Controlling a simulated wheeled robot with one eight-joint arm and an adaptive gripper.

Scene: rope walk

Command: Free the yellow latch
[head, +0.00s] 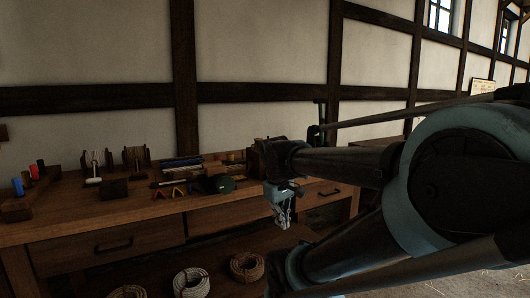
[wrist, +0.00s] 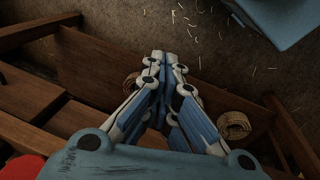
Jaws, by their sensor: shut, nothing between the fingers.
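I cannot pick out a yellow latch for sure. A small yellow angled piece (head: 157,194) lies near the front edge of the workbench (head: 75,224) in the head view, beside an orange one (head: 178,192). Whether it is a latch is too small and dark to tell. My gripper (head: 285,222) hangs in front of the bench's right part, pointing down, apart from these pieces and to their right. In the wrist view my gripper (wrist: 162,55) has its fingertips together, with nothing between them. No yellow thing shows in the wrist view.
A dark green cap-like thing (head: 217,184) lies on the bench. Spools (head: 136,158) and a rack with blue and red pieces (head: 17,188) stand left. Rope coils (head: 192,282) lie below; one shows in the wrist view (wrist: 233,125). Straw-strewn floor (wrist: 205,45) is open beyond my fingertips.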

